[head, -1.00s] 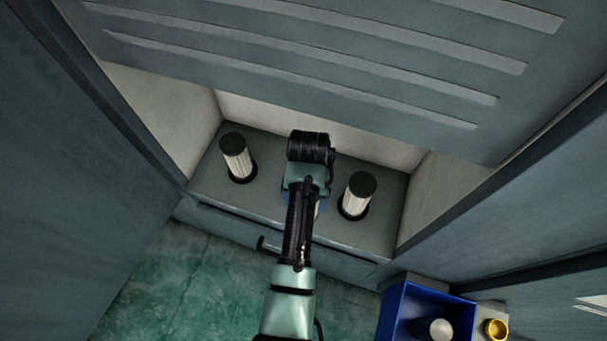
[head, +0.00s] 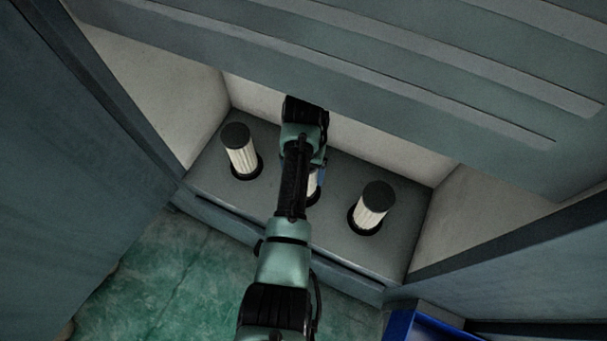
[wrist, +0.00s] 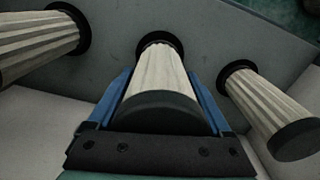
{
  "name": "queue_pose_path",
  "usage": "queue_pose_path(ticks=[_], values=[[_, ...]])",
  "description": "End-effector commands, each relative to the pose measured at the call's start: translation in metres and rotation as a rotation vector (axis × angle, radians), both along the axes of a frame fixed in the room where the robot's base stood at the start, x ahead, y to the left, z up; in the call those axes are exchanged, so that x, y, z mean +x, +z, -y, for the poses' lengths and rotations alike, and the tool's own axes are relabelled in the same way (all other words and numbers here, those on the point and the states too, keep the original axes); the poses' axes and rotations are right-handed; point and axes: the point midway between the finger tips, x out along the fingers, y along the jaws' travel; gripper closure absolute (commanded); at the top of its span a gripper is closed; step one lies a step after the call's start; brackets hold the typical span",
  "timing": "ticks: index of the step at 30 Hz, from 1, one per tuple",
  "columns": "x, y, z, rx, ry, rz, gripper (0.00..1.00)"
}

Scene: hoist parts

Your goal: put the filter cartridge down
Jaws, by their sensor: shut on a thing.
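The filter cartridge (wrist: 157,80) is a white pleated cylinder with a dark end cap. In the wrist view my gripper (wrist: 160,95) is shut on it, with a blue finger along each side. The cartridge's far end meets a black ring (wrist: 160,40) on the grey shelf; I cannot tell whether it is fully seated. In the head view my arm covers most of it, and only a pale strip of the cartridge (head: 312,184) shows beside my gripper (head: 314,176).
Two similar cartridges stand in black rings on the grey shelf (head: 330,222), one to the left (head: 241,156) and one to the right (head: 373,206). A slatted panel (head: 400,80) overhangs the shelf and walls close its sides. A blue bin (head: 425,328) is at the lower right.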

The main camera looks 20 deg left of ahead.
Motion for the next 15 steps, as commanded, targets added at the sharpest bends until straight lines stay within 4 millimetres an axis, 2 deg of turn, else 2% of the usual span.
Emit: queue_pose_path(ticks=[1, 4, 15], values=[[0.000, -0.009, 0.000, 0.000, 0.000, -0.002, 0.93], [0.000, -0.018, 0.000, 0.000, 0.000, 0.000, 0.93], [0.001, -0.022, 0.000, 0.000, 0.000, 0.002, 0.93]])
